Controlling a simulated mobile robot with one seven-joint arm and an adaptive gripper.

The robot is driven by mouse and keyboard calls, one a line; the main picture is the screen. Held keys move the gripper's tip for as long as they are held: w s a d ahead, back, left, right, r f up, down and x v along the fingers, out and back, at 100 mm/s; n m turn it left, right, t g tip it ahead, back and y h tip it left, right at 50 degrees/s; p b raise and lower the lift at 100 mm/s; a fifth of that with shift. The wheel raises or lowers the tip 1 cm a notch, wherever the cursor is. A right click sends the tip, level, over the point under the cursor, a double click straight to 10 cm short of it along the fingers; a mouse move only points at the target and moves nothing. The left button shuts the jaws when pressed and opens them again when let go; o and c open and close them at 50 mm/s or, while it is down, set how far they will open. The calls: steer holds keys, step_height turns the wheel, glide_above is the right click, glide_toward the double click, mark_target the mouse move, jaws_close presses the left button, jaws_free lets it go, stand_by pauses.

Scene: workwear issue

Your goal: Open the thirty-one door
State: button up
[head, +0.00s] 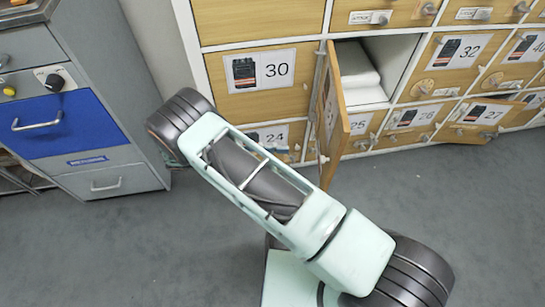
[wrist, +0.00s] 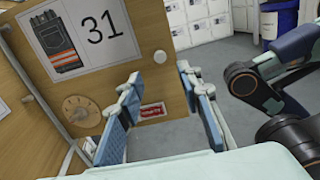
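The thirty-one door (head: 334,120) is a wooden locker door standing swung out from its compartment, between the doors marked 30 and 32. In the wrist view its face (wrist: 150,25) shows a large 31, a picture of dark clothing with orange bands, and a round dial (wrist: 76,110). A small pale knob (wrist: 160,57) is near its right edge. My gripper (wrist: 158,80) is open, with its two blue-padded fingers apart near that edge. I cannot tell whether they touch the door. In the head view my gripper is hidden.
The open compartment holds white folded items (head: 357,68). The door marked 27 (head: 480,120) also stands ajar at the right. A grey cabinet with a blue drawer (head: 50,125) stands at the left. Grey floor (head: 440,215) is clear in front of the lockers.

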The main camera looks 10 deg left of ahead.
steer(key=shift+s+a, duration=0.1)
steer(key=shift+a, duration=0.75)
steer(key=shift+r, duration=0.1)
